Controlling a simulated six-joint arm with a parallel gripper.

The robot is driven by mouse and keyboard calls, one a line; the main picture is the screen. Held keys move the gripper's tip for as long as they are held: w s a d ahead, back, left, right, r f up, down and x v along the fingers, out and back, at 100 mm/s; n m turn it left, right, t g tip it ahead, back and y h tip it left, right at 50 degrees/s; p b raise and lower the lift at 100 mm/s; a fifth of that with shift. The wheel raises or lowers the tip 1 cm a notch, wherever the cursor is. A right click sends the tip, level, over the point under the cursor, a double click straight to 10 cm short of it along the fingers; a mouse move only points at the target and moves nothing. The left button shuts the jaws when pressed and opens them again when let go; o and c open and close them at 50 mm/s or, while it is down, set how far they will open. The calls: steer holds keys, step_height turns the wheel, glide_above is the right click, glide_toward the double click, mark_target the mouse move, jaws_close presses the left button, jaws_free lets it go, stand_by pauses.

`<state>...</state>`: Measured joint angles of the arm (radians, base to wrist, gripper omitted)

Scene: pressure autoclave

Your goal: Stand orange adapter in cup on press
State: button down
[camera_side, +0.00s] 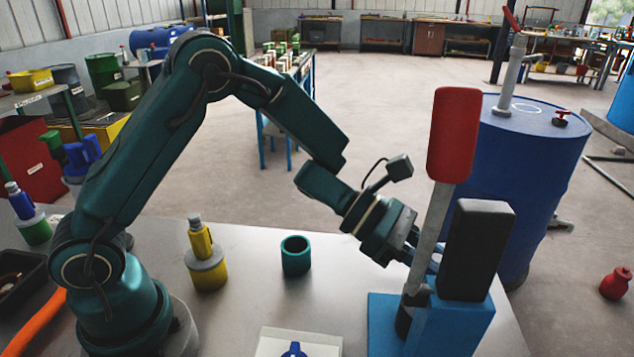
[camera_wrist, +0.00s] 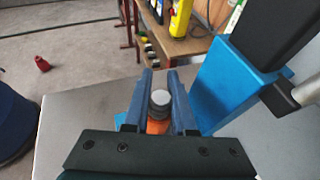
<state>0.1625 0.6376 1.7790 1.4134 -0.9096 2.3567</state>
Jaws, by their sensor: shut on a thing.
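My gripper (camera_wrist: 160,75) is shut on the orange adapter (camera_wrist: 157,127), which has a grey round end and sits between the two blue fingers. In the side view my gripper (camera_side: 428,258) is just behind the press lever, and the adapter is hidden there. The press (camera_side: 468,318) has a blue base, a black upright block and a long grey lever with a red handle. In the wrist view the blue press body (camera_wrist: 222,88) is just right of the fingers. I cannot make out a cup on the press in either view.
An empty teal cup (camera_side: 296,262) stands mid-table. A yellow piece stands in a grey-and-yellow holder (camera_side: 207,272) to its left. A white plate (camera_side: 268,343) with a blue part is at the front. The raised lever (camera_side: 430,235) stands close to my gripper.

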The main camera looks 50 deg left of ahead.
steer(key=shift+f, duration=0.25)
steer(key=c, duration=0.7)
jaws_free()
steer(key=shift+c, duration=0.2)
